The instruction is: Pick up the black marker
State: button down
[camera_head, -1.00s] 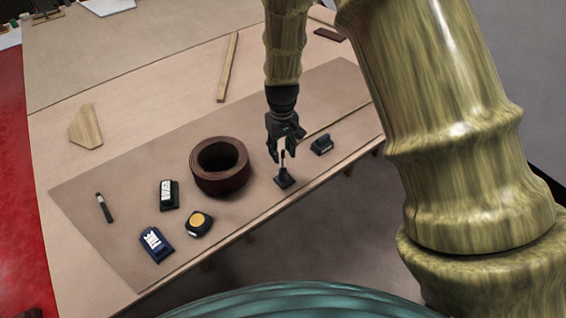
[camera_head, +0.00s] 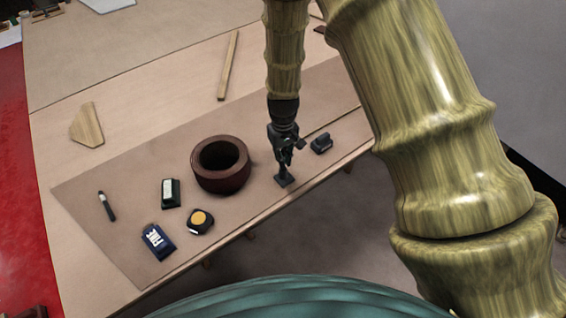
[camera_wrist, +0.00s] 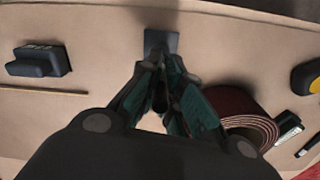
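A slim upright black marker (camera_wrist: 158,96) stands on a small square dark base (camera_head: 284,181) near the front edge of the brown mat. The base also shows at the top of the wrist view (camera_wrist: 160,40). My gripper (camera_head: 284,162) points down over the base, its fingers drawn together around the upright piece. The fingers hide most of it; only a dark sliver shows between them in the wrist view. The base appears to rest on the mat.
A dark block (camera_head: 321,143) lies close right of my gripper; a brown coiled roll (camera_head: 222,180) is to its left. Farther left are a tape measure (camera_head: 200,221), a blue box (camera_head: 157,241), a green-black block (camera_head: 170,192) and a dark pen-like tool (camera_head: 107,206).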

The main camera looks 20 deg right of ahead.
dwell(0.4)
jog(key=shift+r+b, duration=1.35)
jog(key=shift+r, duration=3.65)
